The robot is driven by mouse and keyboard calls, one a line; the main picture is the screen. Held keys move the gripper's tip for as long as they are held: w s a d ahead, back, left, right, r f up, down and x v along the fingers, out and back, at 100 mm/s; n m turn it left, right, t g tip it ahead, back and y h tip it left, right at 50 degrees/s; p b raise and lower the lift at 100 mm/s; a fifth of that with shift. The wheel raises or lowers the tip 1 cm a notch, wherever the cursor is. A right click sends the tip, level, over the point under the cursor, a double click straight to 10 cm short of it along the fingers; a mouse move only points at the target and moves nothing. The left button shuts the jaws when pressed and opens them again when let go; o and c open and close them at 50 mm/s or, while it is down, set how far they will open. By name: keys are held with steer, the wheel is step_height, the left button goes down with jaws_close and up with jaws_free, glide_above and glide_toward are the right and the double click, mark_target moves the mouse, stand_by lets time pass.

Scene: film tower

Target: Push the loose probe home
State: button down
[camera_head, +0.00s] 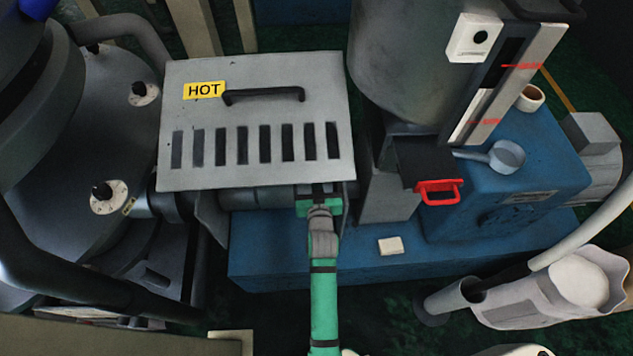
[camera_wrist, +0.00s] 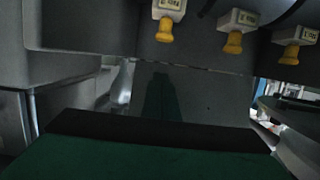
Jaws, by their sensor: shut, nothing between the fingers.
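Three probes with yellow ends and small white labelled blocks hang along the top of the wrist view: a left probe (camera_wrist: 166,28), a middle probe (camera_wrist: 232,42) and a right probe (camera_wrist: 290,50). Their labels are too small to read surely, and I cannot tell which one is loose. In the head view no probe shows; the grey HOT cover (camera_head: 255,115) hides what lies beneath it. My gripper (camera_head: 320,190) is shut and empty at the front lower edge of this cover, its tips partly hidden there. In the wrist view the probes are above and apart from it.
A blue base (camera_head: 270,260) runs below the cover, with a small pale block (camera_head: 390,246) on it. To the right are a red handle (camera_head: 438,190), a metal scoop (camera_head: 505,157) and a grey cylinder (camera_head: 400,60). Dark round machinery (camera_head: 85,150) stands left.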

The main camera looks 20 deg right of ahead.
steer(key=shift+v, duration=1.85)
steer(key=s+a+r+n+y, duration=0.1)
steer(key=s+a, duration=0.3)
steer(key=s, duration=0.5)
steer(key=s+a, duration=0.3)
steer(key=s, duration=0.6)
steer(key=s+a+r+n+y, duration=0.1)
steer(key=s+a, duration=0.3)
steer(key=s, duration=0.5)
steer(key=s+a+r+y, duration=0.1)
steer(key=s+a+r, duration=0.1)
steer(key=s+r, duration=0.4)
steer(key=s, duration=0.2)
steer(key=shift+s+a+t, duration=0.25)
steer(key=shift+s+t, duration=0.05)
steer(key=shift+r, duration=0.15)
steer(key=shift+w, duration=0.1)
